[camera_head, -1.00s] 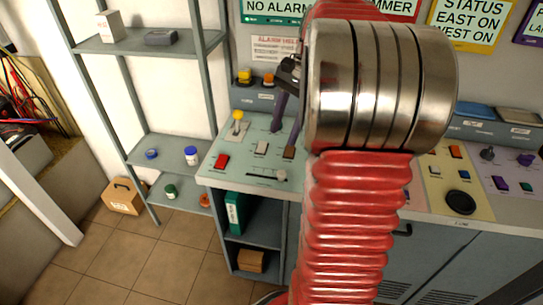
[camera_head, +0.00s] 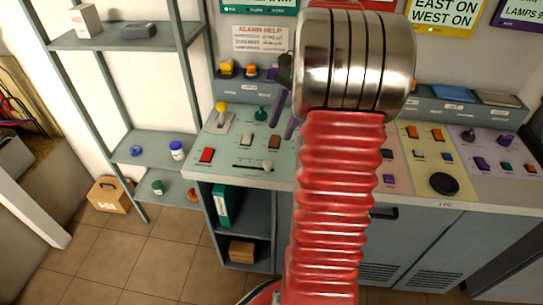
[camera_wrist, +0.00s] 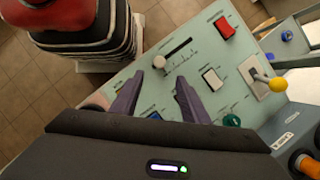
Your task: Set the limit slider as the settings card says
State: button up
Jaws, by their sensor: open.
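The limit slider is most likely the slot with a pale round knob (camera_head: 268,168) on the pale green panel (camera_head: 222,150). The knob sits at the slot's right end in the head view. In the wrist view the knob (camera_wrist: 160,62) lies just beyond my gripper (camera_wrist: 160,78), roughly between the lines of its two purple fingers. My gripper is open and empty, apart from the knob as far as I can tell. In the head view my arm hides most of my gripper; a purple finger (camera_head: 290,127) shows above the panel. I cannot make out which sign is the settings card.
A red button (camera_head: 207,155), a white switch (camera_head: 246,140), a brown switch (camera_head: 274,141) and a yellow-knobbed lever (camera_head: 221,107) stand near the slider. An alarm help sign (camera_head: 260,38) hangs behind. Yellow (camera_head: 436,163) and purple panels lie to the right, grey shelves (camera_head: 125,37) to the left.

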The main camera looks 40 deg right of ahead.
aim_at(268, 162)
jog(key=x, duration=1.1)
jog(key=shift+a+f, duration=0.15)
jog(key=shift+f, duration=0.05)
jog(key=shift+c, duration=0.2)
grip_shut()
